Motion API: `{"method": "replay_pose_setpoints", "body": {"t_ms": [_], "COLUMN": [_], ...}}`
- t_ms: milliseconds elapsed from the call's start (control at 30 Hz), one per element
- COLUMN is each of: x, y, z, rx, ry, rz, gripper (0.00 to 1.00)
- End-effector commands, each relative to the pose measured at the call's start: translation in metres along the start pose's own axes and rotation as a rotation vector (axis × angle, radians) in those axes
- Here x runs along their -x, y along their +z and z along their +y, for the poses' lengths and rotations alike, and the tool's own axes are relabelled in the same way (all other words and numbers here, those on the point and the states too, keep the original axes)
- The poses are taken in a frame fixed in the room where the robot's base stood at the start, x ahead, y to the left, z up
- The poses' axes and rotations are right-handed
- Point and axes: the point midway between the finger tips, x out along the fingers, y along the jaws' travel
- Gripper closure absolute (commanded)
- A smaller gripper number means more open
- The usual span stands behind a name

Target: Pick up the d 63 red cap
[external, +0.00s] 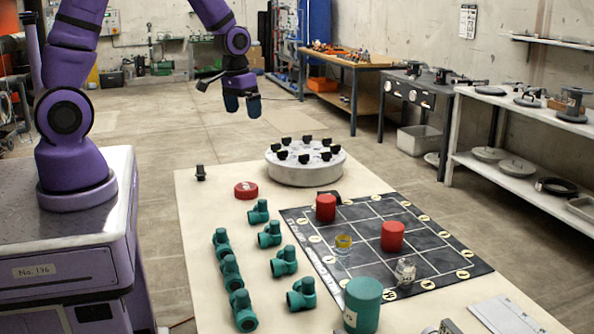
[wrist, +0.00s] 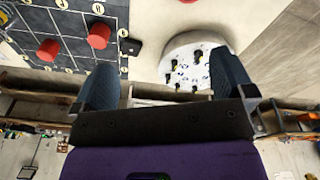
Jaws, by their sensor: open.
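Three red pieces show in the external view, and I cannot read a size on any, so I cannot tell which is the d 63 cap. One red cylinder (external: 326,207) stands at the far edge of the dark grid mat (external: 365,263); it also shows in the wrist view (wrist: 98,36). A second red cylinder (external: 392,236) stands on the mat's right part, also in the wrist view (wrist: 48,49). A flat red disc (external: 245,190) lies left of the mat. My gripper (external: 242,106) is open and empty, high above and beyond the table; its blue fingers show in the wrist view (wrist: 163,78).
A round grey stand (external: 305,172) with several black knobs is at the table's far end. Several green pipe fittings (external: 268,234) stand left of the mat. A yellow ring (external: 343,241), a clear jar (external: 405,271) and a green cylinder (external: 362,305) are on or near the mat.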

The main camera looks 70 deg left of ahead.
Motion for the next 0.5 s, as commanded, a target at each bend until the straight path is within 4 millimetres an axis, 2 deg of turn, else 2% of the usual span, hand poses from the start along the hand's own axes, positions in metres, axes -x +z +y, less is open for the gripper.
{"method": "replay_pose_setpoints", "body": {"t_ms": [33, 100, 300, 400, 500], "x": [-0.019, -0.042, -0.105, -0.129, -0.143], "y": [-0.003, -0.007, -0.011, -0.011, -0.01], "z": [-0.006, -0.014, -0.037, -0.046, -0.051], "rx": [0.019, 0.041, 0.103, 0.125, 0.138], "ry": [-0.006, -0.012, -0.03, -0.038, -0.042], "rz": [-0.02, -0.039, -0.086, -0.102, -0.112], "gripper": [0.0, 0.0, 0.0, 0.0, 0.0]}}
